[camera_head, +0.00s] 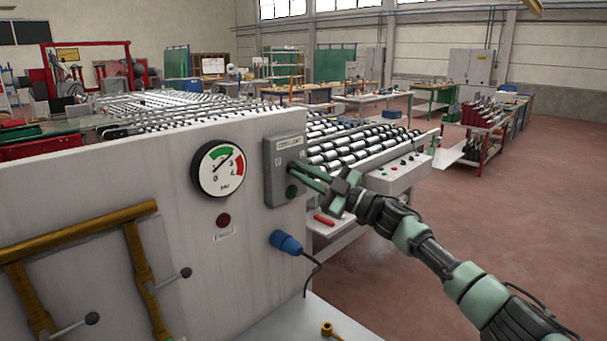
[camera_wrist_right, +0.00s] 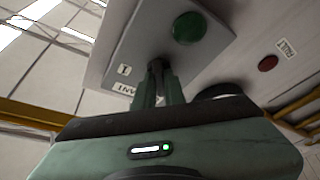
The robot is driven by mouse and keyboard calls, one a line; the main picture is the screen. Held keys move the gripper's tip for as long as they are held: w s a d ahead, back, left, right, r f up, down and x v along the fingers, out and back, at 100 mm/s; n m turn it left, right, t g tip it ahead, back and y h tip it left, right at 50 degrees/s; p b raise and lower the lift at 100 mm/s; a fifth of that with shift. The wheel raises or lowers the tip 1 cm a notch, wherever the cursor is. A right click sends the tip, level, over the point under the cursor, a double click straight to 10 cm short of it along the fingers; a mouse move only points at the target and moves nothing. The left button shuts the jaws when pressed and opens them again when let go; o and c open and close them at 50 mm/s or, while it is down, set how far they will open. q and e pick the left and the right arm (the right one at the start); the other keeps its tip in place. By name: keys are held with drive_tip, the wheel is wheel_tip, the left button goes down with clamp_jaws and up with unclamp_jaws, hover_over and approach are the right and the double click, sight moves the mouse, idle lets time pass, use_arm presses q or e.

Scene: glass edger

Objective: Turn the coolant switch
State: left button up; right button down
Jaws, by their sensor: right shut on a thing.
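The coolant switch box (camera_head: 280,170) is a grey box on the right end of the machine's pale panel, with a label at its top and a dark green button (camera_head: 292,191) low on it. My right gripper (camera_head: 296,168) reaches in from the right and its fingertips are at the middle of the box. In the right wrist view the fingers (camera_wrist_right: 160,75) are shut on a small dark switch knob (camera_wrist_right: 155,65). The box face (camera_wrist_right: 150,35) and the green button (camera_wrist_right: 189,27) show beside them. The fingers hide most of the knob. My left gripper is in neither view.
A pressure gauge (camera_head: 218,170), a red button (camera_head: 223,220) and a blue plug (camera_head: 286,242) with a cable are on the panel. Brass pipes (camera_head: 80,236) with lever handles are at the left. A roller conveyor (camera_head: 360,145) stands behind.

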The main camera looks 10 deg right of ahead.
drive_tip(key=c, duration=1.5)
unclamp_jaws()
drive_tip(key=shift+d, duration=0.1)
drive_tip(key=b+v, duration=0.3)
drive_tip(key=v, duration=0.4)
drive_tip(key=shift+s+d+f, duration=0.1)
drive_tip(key=shift+s+d, duration=0.05)
drive_tip(key=shift+s, duration=0.1)
drive_tip(key=shift+d, duration=0.1)
